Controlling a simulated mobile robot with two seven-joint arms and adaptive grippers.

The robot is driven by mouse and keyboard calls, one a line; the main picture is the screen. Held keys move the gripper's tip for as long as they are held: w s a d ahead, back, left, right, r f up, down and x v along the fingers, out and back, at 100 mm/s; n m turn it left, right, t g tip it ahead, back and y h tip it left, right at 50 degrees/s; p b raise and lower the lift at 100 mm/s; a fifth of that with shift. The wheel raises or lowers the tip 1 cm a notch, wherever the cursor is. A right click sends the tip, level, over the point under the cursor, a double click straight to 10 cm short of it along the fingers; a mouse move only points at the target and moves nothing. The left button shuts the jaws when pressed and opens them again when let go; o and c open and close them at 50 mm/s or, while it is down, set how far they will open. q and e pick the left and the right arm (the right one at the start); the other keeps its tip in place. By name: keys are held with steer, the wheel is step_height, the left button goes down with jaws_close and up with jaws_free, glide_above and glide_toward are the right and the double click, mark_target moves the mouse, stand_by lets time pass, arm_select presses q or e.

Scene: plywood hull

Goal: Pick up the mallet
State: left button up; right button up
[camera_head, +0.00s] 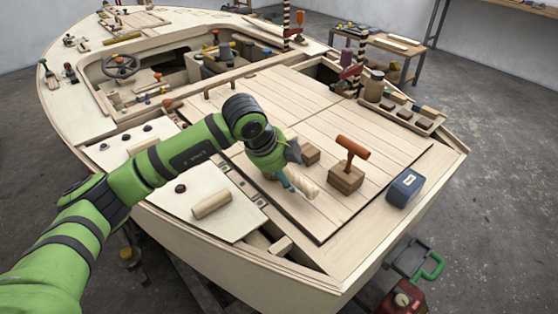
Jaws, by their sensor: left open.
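The thing most like a mallet (352,147) is an orange-brown wooden T-shape, its crosspiece on top and its short stem going down to a brown wooden block (346,180) on the plank deck. My left gripper (288,172) is left of it, apart from it, and points down toward the deck. It is open. A pale wooden cylinder (303,185) is right at its fingertips; whether they touch it I cannot tell. Another small wooden block (309,155) is just behind the gripper, partly hidden by it. My right gripper is not in view.
A dark blue box (404,188) sits on the right deck edge. A wooden tray (418,118) with blocks and a jar (374,87) stand behind. A pale roller (212,204) lies on the white panel at left. The planks around the T-shape are mostly clear.

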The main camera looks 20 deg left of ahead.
mark_target(289, 178)
arm_select(q)
steer(key=x, duration=0.3)
steer(key=shift+s+d+f, duration=0.1)
steer(key=shift+f, duration=0.4)
jaws_close()
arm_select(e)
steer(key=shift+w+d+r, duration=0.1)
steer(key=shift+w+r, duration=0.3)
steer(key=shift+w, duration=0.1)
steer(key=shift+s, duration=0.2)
